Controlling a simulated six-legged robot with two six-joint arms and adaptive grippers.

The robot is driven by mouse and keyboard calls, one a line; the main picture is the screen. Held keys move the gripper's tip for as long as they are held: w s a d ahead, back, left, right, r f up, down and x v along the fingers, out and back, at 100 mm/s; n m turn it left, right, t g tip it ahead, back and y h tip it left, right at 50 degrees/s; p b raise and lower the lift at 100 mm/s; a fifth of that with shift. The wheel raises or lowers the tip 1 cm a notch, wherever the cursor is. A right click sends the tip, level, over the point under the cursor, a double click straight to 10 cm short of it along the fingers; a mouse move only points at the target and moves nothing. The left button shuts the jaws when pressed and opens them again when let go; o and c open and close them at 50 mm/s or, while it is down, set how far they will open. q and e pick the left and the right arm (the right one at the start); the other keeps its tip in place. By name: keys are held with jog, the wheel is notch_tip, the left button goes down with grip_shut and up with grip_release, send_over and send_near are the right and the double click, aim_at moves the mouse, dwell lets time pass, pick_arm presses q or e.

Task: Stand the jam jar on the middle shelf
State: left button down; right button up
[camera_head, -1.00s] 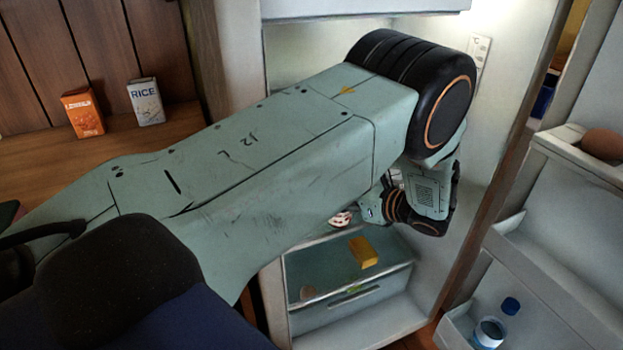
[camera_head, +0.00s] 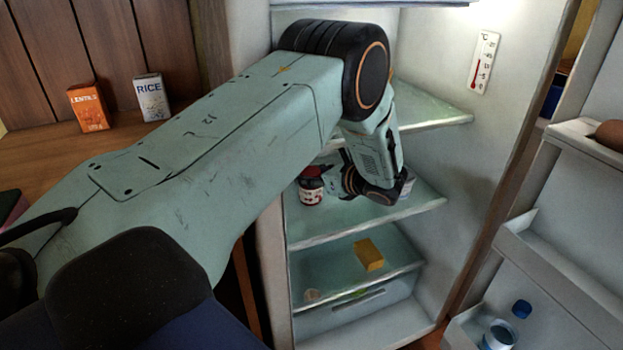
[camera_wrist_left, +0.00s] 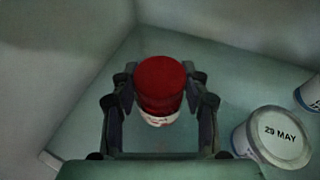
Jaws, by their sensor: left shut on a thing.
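The jam jar (camera_head: 311,192), with a red lid and a white and red label, is at the left of the middle shelf (camera_head: 420,208) inside the fridge. In the left wrist view the jar (camera_wrist_left: 160,85) is upright between the two fingers of my left gripper (camera_wrist_left: 160,100), which is shut on it. In the head view the gripper (camera_head: 318,178) is partly hidden by my own arm. The jar's base is over or on the glass shelf; I cannot tell whether it touches. My right gripper is not in view.
A white tub marked 29 MAY (camera_wrist_left: 282,137) stands to the jar's right, with another pale container (camera_wrist_left: 309,93) beyond it. An upper glass shelf (camera_head: 435,113) is above. A yellow block (camera_head: 368,255) lies on the lower shelf. The open door's racks (camera_head: 545,262) are at right.

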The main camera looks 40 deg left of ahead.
pick_arm(q)
jog(key=shift+d+r, duration=0.1)
jog(key=shift+d, duration=0.05)
jog(key=c, duration=1)
grip_release()
jog(key=shift+s+f, duration=0.1)
jog(key=shift+f, duration=0.1)
jog(key=o, duration=0.3)
jog(key=shift+r, duration=0.15)
jog(key=shift+d+r, duration=0.1)
jog(key=shift+r, duration=0.05)
jog(key=d+p, duration=0.1)
jog(key=d, duration=0.3)
jog(key=d+p, duration=0.1)
jog(key=d, duration=0.2)
jog(key=s+d, duration=0.1)
jog(key=d, duration=0.3)
jog(key=shift+d+r+p, duration=0.1)
jog(key=shift+d+p, duration=0.25)
jog(key=shift+p, duration=0.05)
jog(key=shift+d, duration=0.5)
